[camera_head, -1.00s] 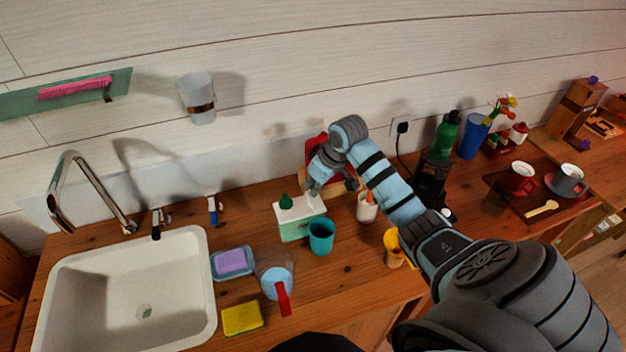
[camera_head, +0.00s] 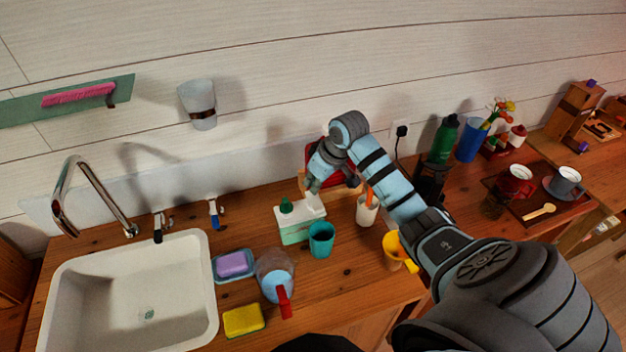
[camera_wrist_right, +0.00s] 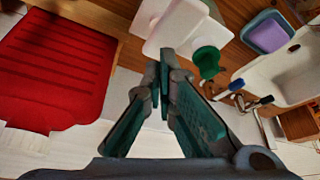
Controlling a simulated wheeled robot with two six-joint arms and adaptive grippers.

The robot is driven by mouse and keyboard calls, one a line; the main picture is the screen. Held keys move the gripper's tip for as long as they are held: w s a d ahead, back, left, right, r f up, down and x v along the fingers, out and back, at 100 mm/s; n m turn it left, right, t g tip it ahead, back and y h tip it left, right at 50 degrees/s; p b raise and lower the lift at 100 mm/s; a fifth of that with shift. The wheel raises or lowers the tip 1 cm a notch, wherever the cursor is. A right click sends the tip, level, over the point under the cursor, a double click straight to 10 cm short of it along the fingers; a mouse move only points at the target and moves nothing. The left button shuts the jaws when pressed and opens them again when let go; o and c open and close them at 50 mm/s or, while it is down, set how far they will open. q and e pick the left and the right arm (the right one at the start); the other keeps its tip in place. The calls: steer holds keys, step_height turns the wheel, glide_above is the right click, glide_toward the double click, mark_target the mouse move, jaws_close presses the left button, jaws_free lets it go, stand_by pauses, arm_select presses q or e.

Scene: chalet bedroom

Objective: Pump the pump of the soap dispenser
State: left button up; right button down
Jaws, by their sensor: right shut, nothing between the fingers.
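The soap dispenser (camera_head: 294,231) is a pale green and white box-shaped body with a dark green knob on its left part. It stands on the wooden counter to the right of the sink. In the right wrist view its white top (camera_wrist_right: 172,28) and green knob (camera_wrist_right: 207,62) show just beyond the fingers. My right gripper (camera_head: 313,186) is shut and empty, close above the right part of the dispenser. In the right wrist view the closed fingertips (camera_wrist_right: 166,57) are near the white top; I cannot tell if they touch it. My left gripper is not in view.
A teal cup (camera_head: 321,240) stands right in front of the dispenser, and a white cup (camera_head: 367,212) stands to its right. A red-backed object (camera_wrist_right: 60,65) is beside the gripper. The sink (camera_head: 130,300), soap dish (camera_head: 234,265) and yellow sponge (camera_head: 244,320) lie left.

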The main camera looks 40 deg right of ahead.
steer(key=shift+f, duration=0.3)
steer(key=shift+f+b, duration=0.45)
steer(key=shift+f, duration=0.6)
steer(key=shift+r, duration=0.1)
steer(key=shift+r+p, duration=0.5)
steer(key=shift+r, duration=0.75)
step_height(320, 180, up, 5)
steer(key=shift+r, duration=0.1)
